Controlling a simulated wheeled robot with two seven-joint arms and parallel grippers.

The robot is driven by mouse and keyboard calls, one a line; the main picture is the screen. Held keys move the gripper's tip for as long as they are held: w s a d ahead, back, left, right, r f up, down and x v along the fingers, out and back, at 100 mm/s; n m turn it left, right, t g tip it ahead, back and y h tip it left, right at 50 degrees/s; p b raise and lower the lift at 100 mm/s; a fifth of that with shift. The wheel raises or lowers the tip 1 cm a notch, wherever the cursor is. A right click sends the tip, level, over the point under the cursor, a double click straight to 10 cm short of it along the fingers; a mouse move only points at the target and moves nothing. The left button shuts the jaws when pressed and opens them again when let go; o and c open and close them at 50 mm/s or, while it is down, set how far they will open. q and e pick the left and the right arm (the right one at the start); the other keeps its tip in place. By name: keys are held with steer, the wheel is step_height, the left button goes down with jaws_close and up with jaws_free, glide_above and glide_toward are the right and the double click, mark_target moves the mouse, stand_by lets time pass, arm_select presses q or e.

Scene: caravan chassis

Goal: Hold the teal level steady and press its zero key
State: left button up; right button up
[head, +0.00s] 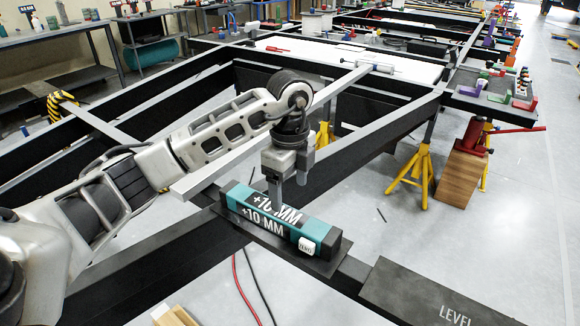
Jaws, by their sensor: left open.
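The teal level (278,222) lies on a dark plate on the chassis beam, its black label reading "+10 MM". Its white zero key (306,246) is at the near right end and is uncovered. My left gripper (286,194) points down over the middle of the level, with its fingers apart. One finger hides part of the top label. I cannot tell whether the fingers touch the level. My right gripper is not in view.
A dark plate marked "LEVEL" (430,298) lies to the right on the near beam. Black chassis beams run around the work spot. A yellow stand (416,170) and a red jack (473,137) on a wooden block (461,178) are at the right. Red and black cables lie on the floor.

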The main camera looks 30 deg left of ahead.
mark_target(290, 216)
arm_select(q)
step_height(290, 216, down, 10)
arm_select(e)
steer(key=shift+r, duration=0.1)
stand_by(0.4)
arm_select(q)
steer(key=c, duration=1.3)
steer(key=shift+r, duration=0.1)
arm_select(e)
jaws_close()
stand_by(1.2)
